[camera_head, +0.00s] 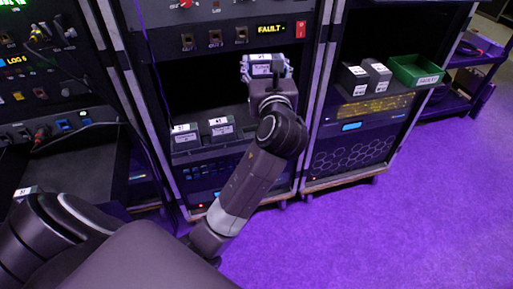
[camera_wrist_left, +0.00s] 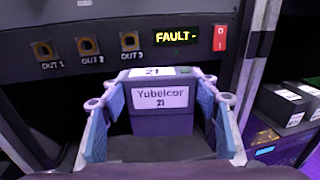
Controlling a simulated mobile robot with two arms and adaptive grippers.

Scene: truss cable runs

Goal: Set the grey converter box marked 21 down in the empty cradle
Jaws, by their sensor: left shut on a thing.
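The grey converter box marked 21 (camera_wrist_left: 160,122) is between the blue-padded fingers of my left gripper (camera_head: 267,68), which is shut on it. Its front label reads "Yubelcor 21". In the head view the box (camera_head: 261,69) is held up below the FAULT panel of the middle rack, above and to the right of the shelf. Two dark boxes with white labels (camera_head: 184,137) (camera_head: 221,129) sit side by side on this shelf (camera_head: 206,147). My arm hides the shelf's right part, so I cannot make out the empty cradle. My right gripper is not in view.
The panel with the yellow FAULT display (camera_head: 270,29) and red switch (camera_head: 300,29) is just above the box. In the right rack stand two dark boxes (camera_head: 354,79) (camera_head: 377,75) and a green bin (camera_head: 415,70). Rack posts flank the opening. The purple floor is clear at right.

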